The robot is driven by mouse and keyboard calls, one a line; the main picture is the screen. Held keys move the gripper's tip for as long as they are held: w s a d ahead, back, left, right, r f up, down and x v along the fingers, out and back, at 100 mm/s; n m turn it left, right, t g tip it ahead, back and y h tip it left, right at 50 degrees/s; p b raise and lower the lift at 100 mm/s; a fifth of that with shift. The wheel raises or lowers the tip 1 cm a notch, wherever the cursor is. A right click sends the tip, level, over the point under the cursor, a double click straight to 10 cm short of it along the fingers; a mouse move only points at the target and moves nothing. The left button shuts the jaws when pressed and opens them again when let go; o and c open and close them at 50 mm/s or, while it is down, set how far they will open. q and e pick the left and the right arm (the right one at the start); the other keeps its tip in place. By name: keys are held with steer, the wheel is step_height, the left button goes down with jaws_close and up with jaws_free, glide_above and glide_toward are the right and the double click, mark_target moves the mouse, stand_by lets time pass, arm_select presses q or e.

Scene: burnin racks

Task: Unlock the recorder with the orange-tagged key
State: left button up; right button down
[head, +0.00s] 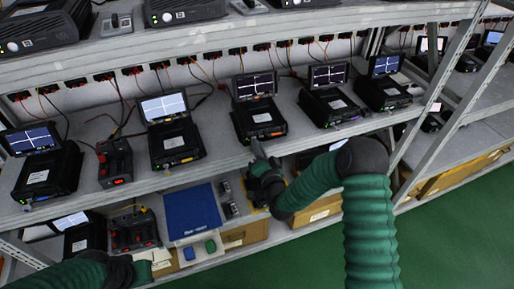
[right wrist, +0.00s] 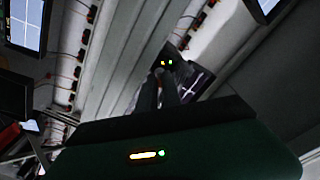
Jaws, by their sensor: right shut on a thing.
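The recorder with an orange label (head: 262,118) stands on the middle shelf, its screen (head: 255,85) lit and tilted up behind it. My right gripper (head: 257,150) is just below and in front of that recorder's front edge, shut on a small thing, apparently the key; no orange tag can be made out.
The lower shelf holds a blue mat (head: 192,211), small blue and green tags and cardboard boxes. A slanted rack post (head: 440,85) stands at the right.

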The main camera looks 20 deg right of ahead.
steer(key=shift+w+d+r, duration=0.1)
steer(key=shift+d+r, duration=0.05)
steer(key=shift+d, duration=0.05)
steer(key=c, duration=1.9)
jaws_free()
steer(key=shift+s, duration=0.2)
steer(key=s+p, duration=0.1)
steer(key=s, duration=1.5)
steer(key=shift+s+a, duration=0.15)
steer(key=shift+s, duration=0.1)
